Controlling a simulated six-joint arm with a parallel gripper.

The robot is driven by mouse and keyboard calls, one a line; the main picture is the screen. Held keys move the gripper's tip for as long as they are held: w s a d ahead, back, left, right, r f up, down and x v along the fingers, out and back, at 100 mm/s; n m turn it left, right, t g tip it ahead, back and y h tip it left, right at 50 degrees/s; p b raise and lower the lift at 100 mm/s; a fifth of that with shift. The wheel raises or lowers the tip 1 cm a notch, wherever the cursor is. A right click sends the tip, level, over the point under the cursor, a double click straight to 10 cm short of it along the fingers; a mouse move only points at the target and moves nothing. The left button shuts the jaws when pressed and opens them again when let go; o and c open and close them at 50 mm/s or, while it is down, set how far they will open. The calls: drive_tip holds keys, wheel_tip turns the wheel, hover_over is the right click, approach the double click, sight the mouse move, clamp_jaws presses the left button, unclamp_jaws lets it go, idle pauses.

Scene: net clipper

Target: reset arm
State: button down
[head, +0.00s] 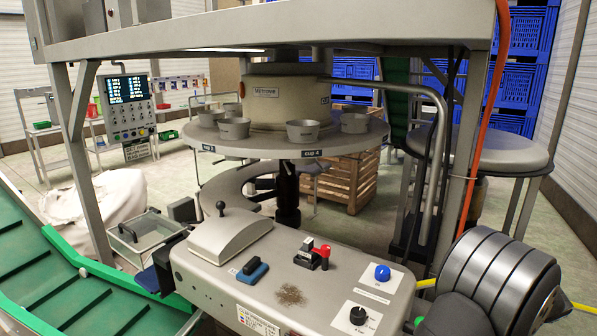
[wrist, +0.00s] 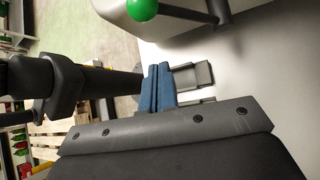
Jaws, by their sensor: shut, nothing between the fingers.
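My gripper (wrist: 158,88) shows in the wrist view with its two blue fingers pressed together and nothing between them. A grey block-like part (wrist: 190,75) lies just beyond the fingertips. I cannot tell whether they touch it. A green ball knob (wrist: 142,9) is at the top of the wrist view, with a dark rod beside it. I cannot make out my gripper in the head view.
The console (head: 300,285) carries a red-and-black switch, a blue knob (head: 382,272) and a black knob. Behind it stands a round table (head: 350,140) with several metal cups. A green conveyor (head: 75,295) runs at left. A metal frame post (head: 470,130) rises at right.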

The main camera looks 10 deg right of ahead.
drive_tip(key=w+a, duration=0.3)
drive_tip(key=a, duration=0.1)
drive_tip(key=s+a+f+n+t+h, duration=0.2)
drive_tip(key=s+a+f+t+h, duration=0.1)
drive_tip(key=f, duration=0.7)
drive_tip(key=shift+s+a+f+n+t+h, duration=0.2)
drive_tip(key=shift+f+n+t+h, duration=0.1)
drive_tip(key=shift+f+t+h, duration=0.1)
drive_tip(key=shift+d, duration=0.1)
